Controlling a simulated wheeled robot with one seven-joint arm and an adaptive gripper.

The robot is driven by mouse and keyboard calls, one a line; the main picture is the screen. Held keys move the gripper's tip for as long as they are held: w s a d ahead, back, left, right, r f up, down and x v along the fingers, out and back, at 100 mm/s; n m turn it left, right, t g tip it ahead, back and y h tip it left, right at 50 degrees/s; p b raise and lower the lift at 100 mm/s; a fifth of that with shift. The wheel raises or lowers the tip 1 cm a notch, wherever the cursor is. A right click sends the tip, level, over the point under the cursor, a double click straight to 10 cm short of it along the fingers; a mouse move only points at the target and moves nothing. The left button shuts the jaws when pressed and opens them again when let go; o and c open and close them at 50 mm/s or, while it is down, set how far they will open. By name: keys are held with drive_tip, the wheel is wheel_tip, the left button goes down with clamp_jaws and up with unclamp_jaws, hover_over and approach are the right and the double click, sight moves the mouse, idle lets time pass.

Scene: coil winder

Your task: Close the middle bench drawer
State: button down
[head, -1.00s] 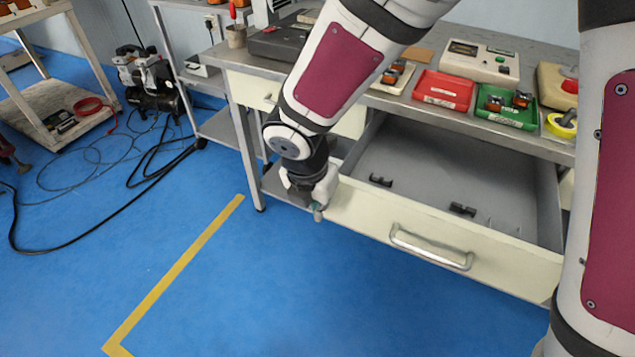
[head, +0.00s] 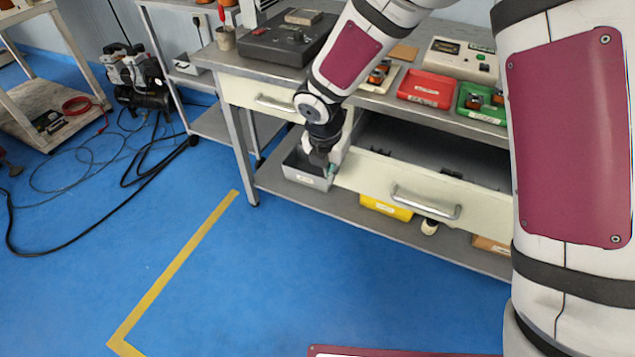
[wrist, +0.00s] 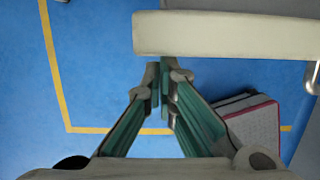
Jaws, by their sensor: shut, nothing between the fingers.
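The middle bench drawer (head: 365,180) stands part-way open under the bench top, with its cream front and silver bar handle (head: 425,203) facing out. Part of its grey inside shows behind the front, holding small dark pieces. My gripper (head: 331,170) is at the left end of the drawer front. In the wrist view, the drawer front (wrist: 225,35) crosses the top right, and my shut gripper (wrist: 164,75) has its fingertips just below its left end. The fingers hold nothing. I cannot tell whether they touch the front.
The lower shelf (head: 300,195) holds a grey bin (head: 305,172) and a yellow bin (head: 386,207). Red (head: 427,89) and green (head: 482,104) trays sit on the bench top. A closed drawer (head: 270,102) is at left. The blue floor in front is clear, with yellow tape.

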drive_tip(key=w+d, duration=0.1)
drive_tip(key=w, duration=0.3)
drive_tip(key=w+d+p, duration=0.1)
drive_tip(key=w+d, duration=0.1)
drive_tip(key=w, duration=0.2)
drive_tip(key=w+d+p, duration=0.1)
drive_tip(key=w, duration=0.4)
drive_tip(key=shift+d, duration=0.35)
drive_tip(key=shift+s+a, duration=0.1)
drive_tip(key=shift+s, duration=0.05)
